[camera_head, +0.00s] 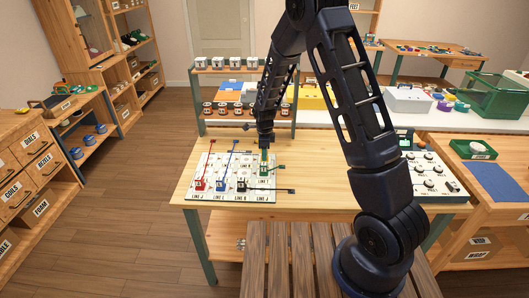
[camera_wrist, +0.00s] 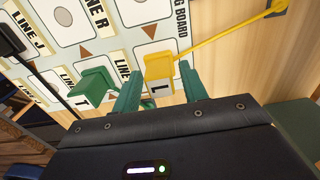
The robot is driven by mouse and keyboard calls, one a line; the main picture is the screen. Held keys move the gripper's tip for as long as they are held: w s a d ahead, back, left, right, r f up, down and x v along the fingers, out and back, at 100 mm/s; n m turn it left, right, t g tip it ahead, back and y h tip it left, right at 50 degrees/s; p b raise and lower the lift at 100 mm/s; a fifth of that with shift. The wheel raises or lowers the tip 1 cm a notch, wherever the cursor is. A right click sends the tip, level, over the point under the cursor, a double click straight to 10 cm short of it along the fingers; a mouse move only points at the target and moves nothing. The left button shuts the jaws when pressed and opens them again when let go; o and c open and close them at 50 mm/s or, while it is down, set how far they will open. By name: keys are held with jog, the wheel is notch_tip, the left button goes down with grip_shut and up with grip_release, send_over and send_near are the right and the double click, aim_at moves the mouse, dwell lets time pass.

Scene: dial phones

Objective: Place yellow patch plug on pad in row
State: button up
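A yellow plug (camera_wrist: 159,68) marked L shows in the wrist view, with a yellow cord running to the upper right. My gripper (camera_wrist: 162,80) has its two green fingers on either side of this plug; a narrow gap shows at the right finger. The plug is at or just above the white board (camera_wrist: 55,52); its exact contact with a pad is hidden. A green plug (camera_wrist: 92,84) marked T is just left of my gripper. In the head view my gripper (camera_head: 265,146) is over the board's right part and the yellow plug cannot be made out.
Red (camera_head: 199,184), blue (camera_head: 221,184) and black (camera_head: 242,185) plugs stand along the board's front row. A green plug (camera_head: 264,169) is close to my gripper. A white panel with dark knobs (camera_head: 428,176) is at the right. The table's front strip is bare.

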dwell(0.3)
notch_tip(320, 180, up, 12)
jog(key=shift+r, duration=0.2)
dwell(0.4)
jog(key=s+d+r+n+t+y, duration=0.1)
jog(key=s+d+r+n, duration=0.35)
jog(key=d+r, duration=0.55)
jog(key=s+d+r+n+t, duration=0.1)
jog(key=s+d+r+n, duration=0.4)
jog(key=d+r, duration=0.45)
jog(key=s+d+r+n+t, duration=0.1)
jog(key=s+d+n, duration=0.3)
jog(key=s, duration=0.6)
jog(key=s+d+r+n+t+h, duration=0.1)
jog(key=s+d+r+n, duration=0.2)
jog(key=s+d, duration=0.5)
jog(key=shift+s+r+n+t, duration=0.35)
jog(key=shift+s+n, duration=0.4)
jog(key=shift+s, duration=0.3)
